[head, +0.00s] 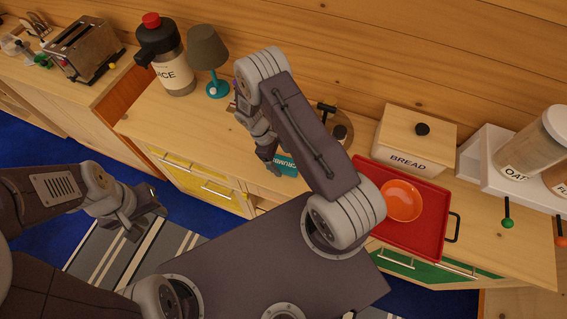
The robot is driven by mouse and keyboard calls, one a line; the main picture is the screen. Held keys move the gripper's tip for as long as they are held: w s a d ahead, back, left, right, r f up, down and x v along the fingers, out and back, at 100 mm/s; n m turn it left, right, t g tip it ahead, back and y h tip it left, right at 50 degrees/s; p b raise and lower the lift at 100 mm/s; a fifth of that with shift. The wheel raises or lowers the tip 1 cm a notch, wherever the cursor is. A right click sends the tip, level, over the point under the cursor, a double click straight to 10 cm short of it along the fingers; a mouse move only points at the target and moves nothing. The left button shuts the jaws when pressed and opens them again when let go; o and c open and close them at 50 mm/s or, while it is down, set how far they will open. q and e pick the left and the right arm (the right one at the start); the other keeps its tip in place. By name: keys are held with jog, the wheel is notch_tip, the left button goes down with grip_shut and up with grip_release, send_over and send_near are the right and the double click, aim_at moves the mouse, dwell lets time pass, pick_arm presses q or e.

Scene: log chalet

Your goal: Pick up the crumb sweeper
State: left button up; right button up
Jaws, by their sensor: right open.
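The crumb sweeper (286,166) is a teal thing with white lettering, partly legible as "CRUMB", near the front edge of the wooden counter. My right arm hides part of it. My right gripper (271,163) is open and points down right beside the crumb sweeper, at its left end in the head view. I cannot tell whether they touch. My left gripper (150,218) hangs over the striped rug, in front of the counter and well away from the crumb sweeper. Its jaws are too unclear to read.
A teal lamp (208,55) and a juice jug (165,60) stand behind to the left, a toaster (84,50) farther left. A red tray (420,232) with an orange bowl (401,201) and a bread box (412,140) are to the right. Counter left of my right gripper is clear.

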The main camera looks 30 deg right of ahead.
aim_at(290, 167)
jog(key=shift+x, duration=1.35)
jog(key=c, duration=1.6)
pick_arm(q)
jog(key=shift+r, duration=0.5)
pick_arm(e)
jog(key=shift+r, duration=0.1)
